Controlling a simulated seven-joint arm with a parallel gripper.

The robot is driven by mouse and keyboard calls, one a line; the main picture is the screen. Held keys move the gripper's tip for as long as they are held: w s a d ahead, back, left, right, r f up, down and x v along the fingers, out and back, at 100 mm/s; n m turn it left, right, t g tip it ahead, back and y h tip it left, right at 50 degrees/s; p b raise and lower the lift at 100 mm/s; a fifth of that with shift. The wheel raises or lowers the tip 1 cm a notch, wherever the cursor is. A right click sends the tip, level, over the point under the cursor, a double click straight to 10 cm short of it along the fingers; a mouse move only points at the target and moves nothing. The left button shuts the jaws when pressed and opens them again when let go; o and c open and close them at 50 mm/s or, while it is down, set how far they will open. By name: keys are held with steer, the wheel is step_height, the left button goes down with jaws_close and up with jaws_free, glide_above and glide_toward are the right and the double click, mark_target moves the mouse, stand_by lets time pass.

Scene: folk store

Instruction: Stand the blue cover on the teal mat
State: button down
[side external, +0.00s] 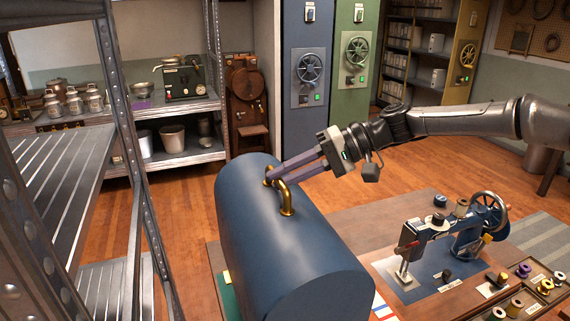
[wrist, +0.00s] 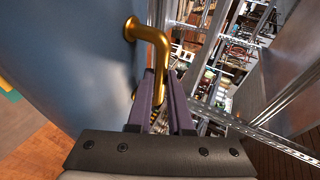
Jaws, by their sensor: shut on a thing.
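The blue cover (side external: 285,235) is a large rounded case with a brass handle (side external: 287,198) on its curved top. My gripper (side external: 272,176) reaches in from the right, its purple fingers shut on this handle. In the wrist view the fingers (wrist: 160,90) close around the brass bar, beside the cover's blue wall (wrist: 75,50). A strip of the teal mat (side external: 229,301) shows at the cover's lower left; the rest is hidden behind the cover. The cover's underside is out of sight, so I cannot tell whether it touches anything below.
A blue sewing machine (side external: 460,235) stands on the table right of the cover. A tray of spools (side external: 520,290) lies at the table's right. A metal shelf rack (side external: 135,165) rises close on the left.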

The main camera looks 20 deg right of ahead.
step_height(320, 180, down, 12)
stand_by(1.4)
steer(key=c, duration=0.8)
jaws_free()
steer(key=shift+o, duration=0.2)
steer(key=shift+f, duration=0.5)
steer(key=v, duration=1.4)
steer(key=shift+r, duration=0.35)
